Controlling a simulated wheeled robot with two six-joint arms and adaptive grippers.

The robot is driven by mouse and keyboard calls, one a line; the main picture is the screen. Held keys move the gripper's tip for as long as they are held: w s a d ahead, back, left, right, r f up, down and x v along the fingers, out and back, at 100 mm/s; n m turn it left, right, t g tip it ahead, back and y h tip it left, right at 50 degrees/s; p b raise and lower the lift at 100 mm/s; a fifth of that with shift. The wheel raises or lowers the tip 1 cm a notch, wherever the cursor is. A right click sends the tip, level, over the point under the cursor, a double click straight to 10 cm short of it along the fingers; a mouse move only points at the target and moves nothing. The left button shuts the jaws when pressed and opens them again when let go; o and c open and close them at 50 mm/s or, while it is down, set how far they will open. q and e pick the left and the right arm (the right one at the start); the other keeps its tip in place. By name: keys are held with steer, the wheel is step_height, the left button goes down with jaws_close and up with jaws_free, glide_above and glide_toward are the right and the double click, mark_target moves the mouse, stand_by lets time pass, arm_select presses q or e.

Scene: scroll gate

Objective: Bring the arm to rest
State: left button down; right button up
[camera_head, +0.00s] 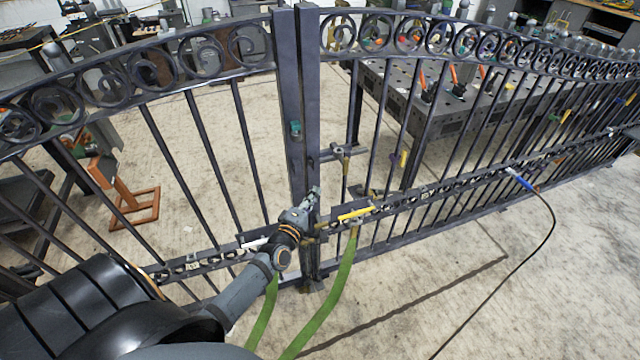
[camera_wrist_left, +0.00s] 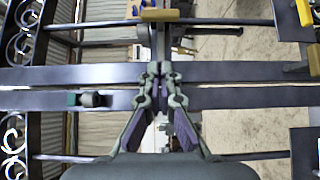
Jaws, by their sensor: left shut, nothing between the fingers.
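My left arm comes in from the lower left in the head view. Its gripper (camera_head: 312,198) is at the two dark upright posts where the gate leaves (camera_head: 290,110) meet, low down near the gate's middle rail. The left wrist view shows the gripper (camera_wrist_left: 158,76) with its fingertips together and nothing between them. The gate posts (camera_wrist_left: 230,74) run across that view behind the fingertips; whether the fingers touch them I cannot tell. My right gripper is not in view.
Green straps (camera_head: 340,290) hang near the gripper. A yellow-handled tool (camera_head: 356,213) lies along the rail. A black cable (camera_head: 530,262) with a blue end hangs at the right. Beyond the gate stand a perforated metal table (camera_head: 402,92) and an orange stand (camera_head: 132,207).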

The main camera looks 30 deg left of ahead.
arm_select(q)
steer(key=s+f+m+g, duration=0.3)
steer(key=s+f, duration=0.3)
steer(key=f, duration=0.4)
steer(key=s+f+m+g, duration=0.3)
steer(key=s+f+m, duration=0.15)
steer(key=f, duration=0.65)
steer(key=s+f+m+g, duration=0.3)
steer(key=s+f, duration=0.3)
steer(key=f, duration=0.4)
steer(key=s+d+f+m+g, duration=0.1)
steer(key=s+f+m+g, duration=0.3)
steer(key=s, duration=1)
steer(key=s+d+f+m+g, duration=0.1)
steer(key=s+f+m+g, duration=0.2)
steer(key=s+f, duration=0.7)
steer(key=s+m, duration=0.1)
steer(key=s, duration=0.3)
steer(key=shift+s+d+f+m+g, duration=0.15)
steer(key=shift+s+d+m+g, duration=0.1)
steer(key=shift+m+g, duration=0.15)
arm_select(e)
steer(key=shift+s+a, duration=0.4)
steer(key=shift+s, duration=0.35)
arm_select(q)
steer(key=shift+w, duration=0.1)
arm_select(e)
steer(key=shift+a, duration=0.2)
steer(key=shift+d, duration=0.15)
